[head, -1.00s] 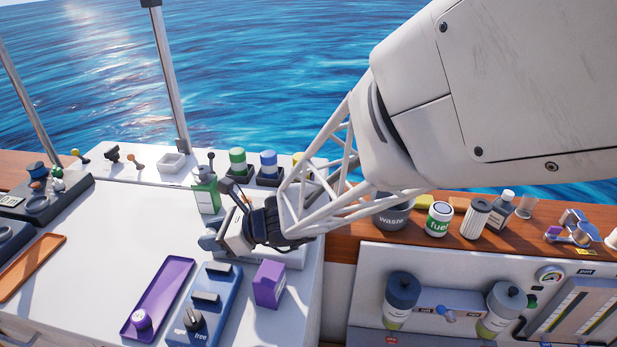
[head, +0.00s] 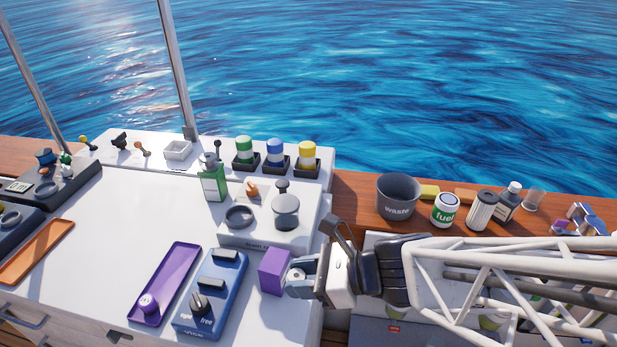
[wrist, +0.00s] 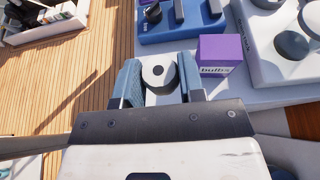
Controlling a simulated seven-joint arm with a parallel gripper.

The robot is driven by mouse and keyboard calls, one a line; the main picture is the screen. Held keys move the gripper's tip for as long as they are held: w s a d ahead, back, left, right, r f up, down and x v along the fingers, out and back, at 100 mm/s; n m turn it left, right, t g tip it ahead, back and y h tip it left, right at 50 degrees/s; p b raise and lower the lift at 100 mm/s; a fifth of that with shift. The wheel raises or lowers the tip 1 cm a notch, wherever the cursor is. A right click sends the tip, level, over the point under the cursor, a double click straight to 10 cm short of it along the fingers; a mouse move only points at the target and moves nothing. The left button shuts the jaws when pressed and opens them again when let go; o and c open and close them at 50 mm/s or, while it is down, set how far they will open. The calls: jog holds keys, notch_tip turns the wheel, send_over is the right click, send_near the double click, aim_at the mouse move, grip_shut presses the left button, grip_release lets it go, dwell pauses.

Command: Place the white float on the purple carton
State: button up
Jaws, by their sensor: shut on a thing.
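The purple carton (head: 273,272) stands upright near the right front edge of the white worktop. It also shows in the wrist view (wrist: 219,53), right of the fingers. My gripper (head: 300,277) is just right of the carton in the head view, its fingers pointing left. The float also shows as a small white patch in the head view (head: 298,274). The carton's top is bare.
A blue switch block (head: 211,292) and a purple tray (head: 165,284) lie left of the carton. A waste bin (head: 397,197) stands on the wooden ledge. The worktop's left middle is clear.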

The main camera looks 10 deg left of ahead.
jog(key=shift+s+d+f, duration=0.2)
jog(key=shift+s+d, duration=0.6)
jog(key=shift+s, duration=0.05)
jog(key=shift+s+d+f, duration=0.15)
jog(key=shift+s+d, duration=0.6)
jog(key=shift+s, duration=0.1)
send_over(278, 261)
jog(key=shift+f, duration=0.75)
jog(key=shift+f, duration=1.75)
jog(key=shift+f, duration=0.15)
jog(key=o, duration=0.9)
